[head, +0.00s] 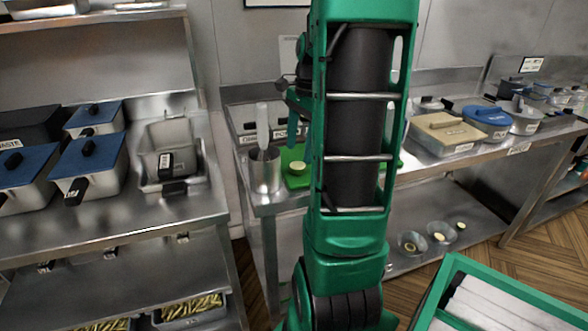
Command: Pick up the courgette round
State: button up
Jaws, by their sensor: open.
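A pale courgette round (297,167) with a green edge lies on a green board (288,154) on the steel counter, just left of my arm. More small pale and green rounds show on the lower shelf: one (461,225) lies bare on the shelf, and others seem to lie in clear bowls (411,243). My green and black arm stands upright in the middle and covers much of the board. My gripper cannot be made out; dark arm parts show beside the upper link, above the board.
A steel pot (265,170) with a pale-handled tool stands left of the board. Blue-lidded containers (88,164) fill the left counter. A beige-lidded container (446,133) stands on the right counter. A green-rimmed tray (444,290) is at lower right.

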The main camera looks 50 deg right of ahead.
aim_at(297, 164)
jog(key=shift+a+f, duration=0.2)
jog(key=shift+f, duration=0.95)
jog(key=shift+a+f, duration=0.2)
jog(key=shift+f, duration=0.95)
jog(key=c, duration=0.9)
